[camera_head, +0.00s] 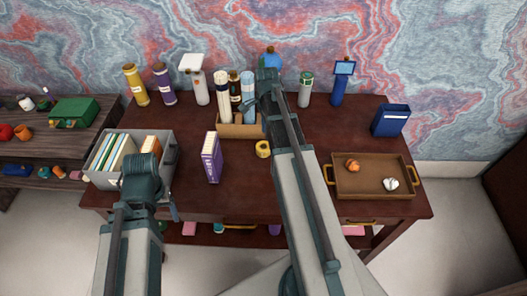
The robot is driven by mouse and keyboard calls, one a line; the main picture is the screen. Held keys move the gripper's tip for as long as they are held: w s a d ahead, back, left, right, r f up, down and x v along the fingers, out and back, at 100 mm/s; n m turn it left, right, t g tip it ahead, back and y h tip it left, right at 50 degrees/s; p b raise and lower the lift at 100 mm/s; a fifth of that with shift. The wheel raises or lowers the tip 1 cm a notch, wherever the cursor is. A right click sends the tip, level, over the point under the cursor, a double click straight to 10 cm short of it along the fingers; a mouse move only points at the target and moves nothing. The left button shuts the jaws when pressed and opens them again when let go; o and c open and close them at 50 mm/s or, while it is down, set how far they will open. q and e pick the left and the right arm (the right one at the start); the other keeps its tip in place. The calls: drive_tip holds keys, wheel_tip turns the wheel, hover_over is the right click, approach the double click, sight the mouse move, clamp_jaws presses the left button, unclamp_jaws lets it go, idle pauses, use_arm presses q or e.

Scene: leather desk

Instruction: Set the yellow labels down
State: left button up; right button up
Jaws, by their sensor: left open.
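The yellow labels (262,149), a small yellow roll, appear on the dark desk just in front of the wooden holder, close to the left side of my right arm. Nothing visibly grips them. My right arm reaches over the desk middle; its gripper (247,106) seems to be by the rolls in the holder, mostly hidden, and its jaws cannot be made out. My left gripper (174,211) is open near the desk's front left edge, beside the grey bin, partly hidden by its own arm.
The wooden holder (238,130) carries white rolls and a dark bottle. A grey bin (103,182) holds books; a purple box (212,158) stands near it. A brown tray (372,192) is at right. Bottles line the back. Desk front centre is bare.

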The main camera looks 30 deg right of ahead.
sight(265, 151)
wheel_tip(265, 151, down, 12)
drive_tip(key=b, duration=1.1)
drive_tip(key=shift+a, duration=0.15)
drive_tip(key=shift+r, duration=0.1)
clamp_jaws()
